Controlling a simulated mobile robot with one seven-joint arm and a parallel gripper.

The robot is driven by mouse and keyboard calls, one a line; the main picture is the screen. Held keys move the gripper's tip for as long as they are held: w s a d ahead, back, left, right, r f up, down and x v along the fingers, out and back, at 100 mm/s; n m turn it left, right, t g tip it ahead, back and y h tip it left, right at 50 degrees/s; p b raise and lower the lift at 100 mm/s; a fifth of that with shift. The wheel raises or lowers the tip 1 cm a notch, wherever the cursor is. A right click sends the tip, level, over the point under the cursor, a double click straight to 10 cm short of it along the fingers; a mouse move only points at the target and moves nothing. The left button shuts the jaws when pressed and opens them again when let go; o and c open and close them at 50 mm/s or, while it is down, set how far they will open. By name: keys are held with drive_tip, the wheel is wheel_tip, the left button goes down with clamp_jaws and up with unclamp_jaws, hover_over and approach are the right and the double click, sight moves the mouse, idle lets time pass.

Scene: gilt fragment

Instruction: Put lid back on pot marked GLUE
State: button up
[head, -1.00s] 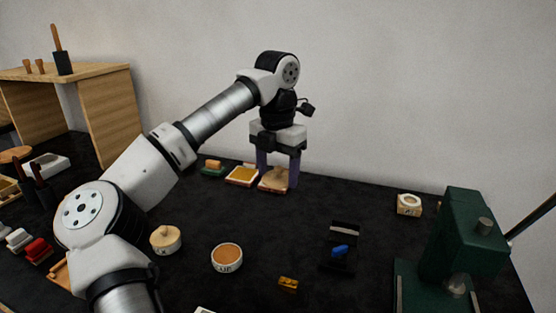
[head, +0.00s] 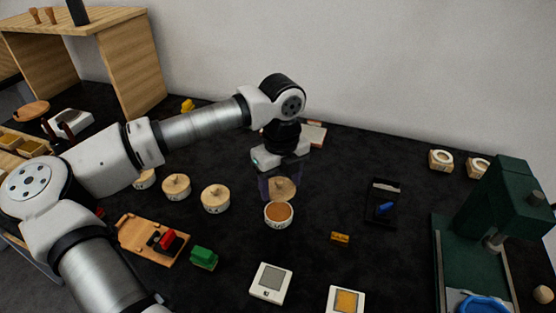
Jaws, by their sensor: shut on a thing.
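The open pot (head: 278,217) is a small white round pot with orange-brown contents. It stands on the black table near the middle of the head view, and its front lettering is too small to read surely. My gripper (head: 281,184) points down just behind and above this pot. It is shut on a round pale wooden lid (head: 284,189), which shows between the purple fingers. The lid appears close to the pot's far rim; I cannot tell whether they touch. The right finger is hard to make out.
Lidded pots (head: 215,199) and (head: 176,187) stand left of the open pot. White square devices (head: 271,283) lie in front. A green machine (head: 505,220) stands at the right.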

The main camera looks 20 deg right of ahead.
drive_tip(key=shift+s+a+f, duration=0.15)
drive_tip(key=shift+f, duration=0.05)
drive_tip(key=b, duration=0.2)
hover_over(280, 213)
drive_tip(key=shift+f, duration=2.5)
drive_tip(key=shift+f+b, duration=0.65)
drive_tip(key=shift+b, duration=0.3)
drive_tip(key=shift+b, duration=0.85)
drive_tip(key=shift+f+b, duration=0.2)
drive_tip(key=shift+b, duration=0.7)
drive_tip(key=o, duration=1.3)
